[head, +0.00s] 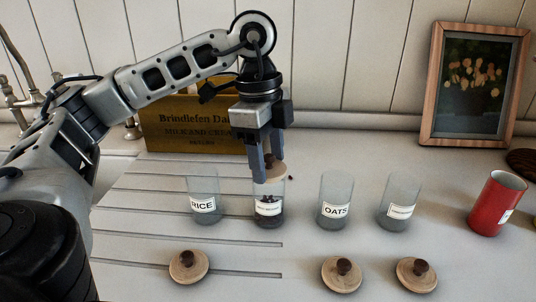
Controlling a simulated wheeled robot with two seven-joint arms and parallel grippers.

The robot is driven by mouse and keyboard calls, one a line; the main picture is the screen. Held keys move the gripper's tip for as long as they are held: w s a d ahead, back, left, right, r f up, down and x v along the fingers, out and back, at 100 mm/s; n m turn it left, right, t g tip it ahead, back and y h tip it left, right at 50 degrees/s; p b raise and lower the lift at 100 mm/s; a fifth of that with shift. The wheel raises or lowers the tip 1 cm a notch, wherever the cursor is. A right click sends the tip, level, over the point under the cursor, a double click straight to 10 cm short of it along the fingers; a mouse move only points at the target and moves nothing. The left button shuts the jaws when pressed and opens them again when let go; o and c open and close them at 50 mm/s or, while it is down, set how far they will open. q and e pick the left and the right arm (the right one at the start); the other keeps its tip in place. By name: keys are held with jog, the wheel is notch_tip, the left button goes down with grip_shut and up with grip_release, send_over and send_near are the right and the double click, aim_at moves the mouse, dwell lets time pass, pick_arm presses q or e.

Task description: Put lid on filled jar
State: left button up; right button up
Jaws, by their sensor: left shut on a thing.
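The filled jar (267,211) is the second from the left in the head view and has dark contents behind a white label. My left gripper (267,172) is directly above it, pointing down, shut on a wooden lid (274,172). The lid is at the jar's mouth. The fingers partly hide it, and I cannot tell whether it is seated on the rim. Three clear jars stand in the same row: the RICE jar (204,195), the OATS jar (335,199) and one with a label too small to read (399,202). My right gripper is not in view.
Three wooden lids with dark knobs lie in front: a left lid (189,266), a middle lid (341,275) and a right lid (416,275). A red can (493,203) stands at right. A yellow box (190,128) and a framed picture (474,85) stand behind.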

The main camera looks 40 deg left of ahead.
pick_arm(q)
jog(key=shift+f+b, duration=0.5)
jog(key=shift+f, duration=0.15)
jog(key=o, duration=0.7)
